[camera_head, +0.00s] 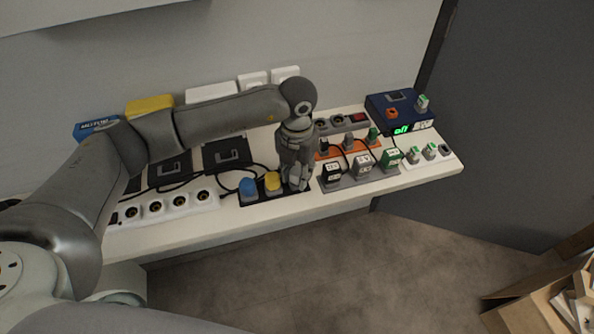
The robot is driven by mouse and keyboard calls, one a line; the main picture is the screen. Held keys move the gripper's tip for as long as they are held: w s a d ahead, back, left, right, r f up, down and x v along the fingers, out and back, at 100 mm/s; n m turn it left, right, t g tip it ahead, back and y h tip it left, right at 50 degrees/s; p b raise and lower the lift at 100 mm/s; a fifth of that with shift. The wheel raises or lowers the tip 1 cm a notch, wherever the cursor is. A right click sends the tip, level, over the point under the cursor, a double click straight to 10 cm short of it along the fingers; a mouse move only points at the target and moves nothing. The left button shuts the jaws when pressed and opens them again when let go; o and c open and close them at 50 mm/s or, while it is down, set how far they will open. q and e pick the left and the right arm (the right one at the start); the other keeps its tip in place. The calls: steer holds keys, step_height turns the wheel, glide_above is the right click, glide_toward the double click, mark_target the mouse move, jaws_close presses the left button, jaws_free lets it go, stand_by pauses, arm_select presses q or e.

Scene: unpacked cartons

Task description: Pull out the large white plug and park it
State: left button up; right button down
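My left gripper (297,184) points straight down over the right end of a dark mat (250,202) on the bench. Its fingers are too small and dark to tell whether they are open or shut, or whether they hold anything. A blue plug (248,188) and a yellow plug (272,182) stand on this mat, left of the gripper. I cannot make out a large white plug for certain; one at the gripper would be hidden by the fingers. A long white socket strip (168,207) lies to the left. My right gripper is not in view.
Right of the gripper, a grey tray (358,181) holds black, grey and green labelled blocks. Behind is an orange strip (330,154). A blue box (399,108) with a green "off" display stands at the back right. A white strip (411,162) with small plugs lies before it.

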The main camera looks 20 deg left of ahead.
arm_select(q)
steer(key=o, duration=0.4)
steer(key=shift+o, duration=0.2)
